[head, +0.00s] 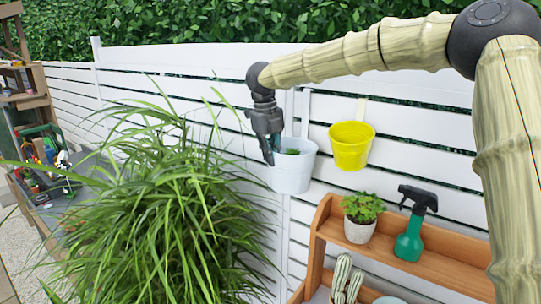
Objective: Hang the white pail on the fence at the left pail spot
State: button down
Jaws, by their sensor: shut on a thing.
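The white pail (291,173) is upright in front of the white fence (225,135), left of a yellow pail. Some green shows inside it. My gripper (271,158) points down at the pail's left rim and is shut on the pail. I cannot tell from this view whether the pail touches the fence or hangs on it. The fence behind the pail is partly hidden by the pail and my gripper.
A yellow pail (351,147) hangs on the fence to the right. A wooden shelf (440,265) below holds a potted plant (361,215), a green spray bottle (411,235) and cacti (345,280). A large grassy plant (165,200) fills the left foreground.

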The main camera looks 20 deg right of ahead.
jog(key=shift+w+d+r+p, duration=0.1)
jog(key=shift+w+d+p, duration=0.35)
jog(key=shift+d+p, duration=0.15)
dwell(1.2)
jog(key=shift+f+p, duration=0.3)
jog(key=shift+f, duration=0.45)
dwell(2.6)
jog(key=c, duration=1.5)
grip_release()
jog(key=shift+c, duration=0.2)
jog(key=o, duration=0.5)
jog(key=shift+a+r+p, duration=0.2)
jog(key=shift+r+p, duration=0.7)
jog(key=shift+r, duration=0.35)
